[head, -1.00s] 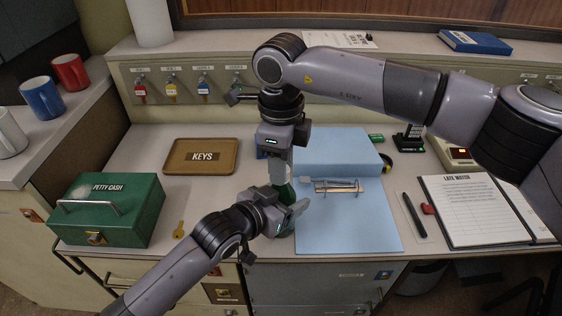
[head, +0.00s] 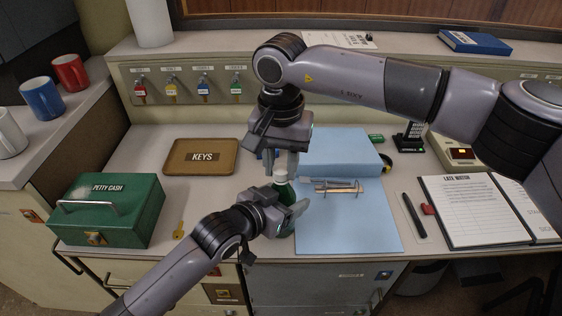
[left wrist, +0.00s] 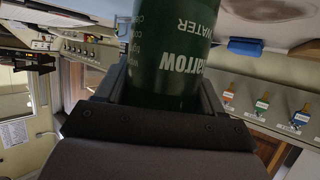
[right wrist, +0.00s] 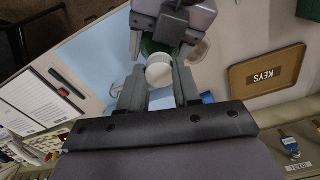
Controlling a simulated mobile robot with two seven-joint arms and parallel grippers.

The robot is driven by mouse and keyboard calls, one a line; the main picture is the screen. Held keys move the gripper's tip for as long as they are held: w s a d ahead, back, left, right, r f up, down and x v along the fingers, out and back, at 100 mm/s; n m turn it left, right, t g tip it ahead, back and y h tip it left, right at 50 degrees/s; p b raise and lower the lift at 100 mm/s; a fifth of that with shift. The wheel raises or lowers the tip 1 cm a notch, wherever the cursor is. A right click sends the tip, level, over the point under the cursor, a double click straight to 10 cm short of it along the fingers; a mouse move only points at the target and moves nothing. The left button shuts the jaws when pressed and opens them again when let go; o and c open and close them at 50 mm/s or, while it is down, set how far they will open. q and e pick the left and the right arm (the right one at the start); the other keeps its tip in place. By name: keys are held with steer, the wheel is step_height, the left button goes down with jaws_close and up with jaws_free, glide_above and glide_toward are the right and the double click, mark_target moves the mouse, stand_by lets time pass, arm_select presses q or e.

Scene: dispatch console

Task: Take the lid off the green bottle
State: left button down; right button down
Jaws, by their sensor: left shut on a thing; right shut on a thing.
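The green bottle (head: 284,192) stands upright near the front of the counter, at the left edge of the blue mat. My left gripper (head: 288,212) is shut around its body; the left wrist view shows the lettered green bottle (left wrist: 168,65) between the fingers. The white lid (head: 281,175) is at the bottle's top. My right gripper (head: 281,163) points down from above and is shut on the lid. In the right wrist view the round white lid (right wrist: 159,71) sits between the fingertips, with green bottle behind it. I cannot tell whether the lid is loose.
A brown KEYS tray (head: 201,157) and a green petty cash box (head: 107,209) lie to the left, with a yellow key (head: 179,229) between box and bottle. The blue mat (head: 350,232) holds a metal clip (head: 337,187). A pen (head: 414,214) and a logbook (head: 473,212) lie to the right.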

mark_target(281, 169)
steer(key=n, duration=0.2)
steer(key=shift+n, duration=0.3)
steer(key=shift+r, duration=0.2)
stand_by(0.3)
steer(key=shift+r, duration=0.95)
steer(key=shift+r, duration=2)
arm_select(q)
steer(key=shift+c, duration=0.2)
jaws_free()
